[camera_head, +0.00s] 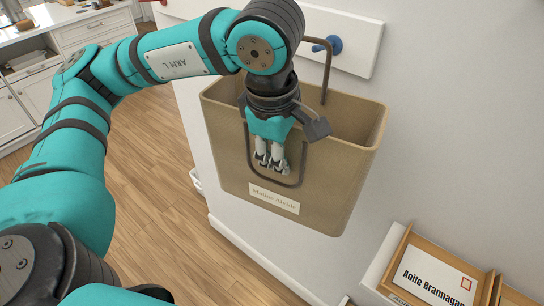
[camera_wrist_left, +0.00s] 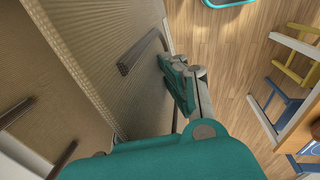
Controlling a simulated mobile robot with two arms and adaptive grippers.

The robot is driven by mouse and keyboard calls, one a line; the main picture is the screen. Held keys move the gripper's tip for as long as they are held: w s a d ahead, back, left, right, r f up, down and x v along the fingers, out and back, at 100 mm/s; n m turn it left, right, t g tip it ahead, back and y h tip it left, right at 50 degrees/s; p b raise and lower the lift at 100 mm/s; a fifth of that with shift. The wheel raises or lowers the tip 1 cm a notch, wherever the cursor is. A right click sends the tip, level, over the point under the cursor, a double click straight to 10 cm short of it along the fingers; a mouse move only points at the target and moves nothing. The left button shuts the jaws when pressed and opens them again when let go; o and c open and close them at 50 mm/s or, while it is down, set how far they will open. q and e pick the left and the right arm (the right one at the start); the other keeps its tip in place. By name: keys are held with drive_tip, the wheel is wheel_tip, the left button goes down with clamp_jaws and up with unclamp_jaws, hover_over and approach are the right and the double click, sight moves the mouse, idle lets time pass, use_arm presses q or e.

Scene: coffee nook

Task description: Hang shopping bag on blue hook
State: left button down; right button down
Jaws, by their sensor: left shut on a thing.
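The tan shopping bag (camera_head: 335,190) with a name label is upright against the white wall. Its rear brown handle rises to the blue hook (camera_head: 334,44) and passes around its peg; I cannot tell whether it bears on the hook. The front handle hangs down on the front face. My left gripper (camera_head: 269,162) is at that face, inside the handle's loop, shut on the bag; the exact grip point is unclear. In the left wrist view the bag (camera_wrist_left: 85,40) fills the left side, beside the gripper fingers (camera_wrist_left: 181,82). My right gripper is not in view.
The hook is on a white wall board (camera_head: 362,48). A wooden tray (camera_head: 400,250) with name cards stands at lower right. White cabinets are at upper left. Wooden floor (camera_head: 150,190) is open left of the wall. The wrist view shows yellow and blue chairs.

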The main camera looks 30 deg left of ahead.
use_arm(q)
drive_tip(key=shift+w+d+p, duration=0.15)
drive_tip(key=shift+w+p, duration=0.25)
drive_tip(key=shift+w, duration=0.65)
drive_tip(key=shift+w+d+p, duration=0.15)
drive_tip(key=shift+w+p, duration=0.2)
drive_tip(key=shift+w, duration=0.65)
drive_tip(key=w+f+b, duration=0.1)
drive_tip(key=b, duration=0.1)
drive_tip(key=shift+w+d+f+b, duration=0.1)
drive_tip(key=shift+w+f+b, duration=0.15)
drive_tip(key=shift+w+b, duration=0.05)
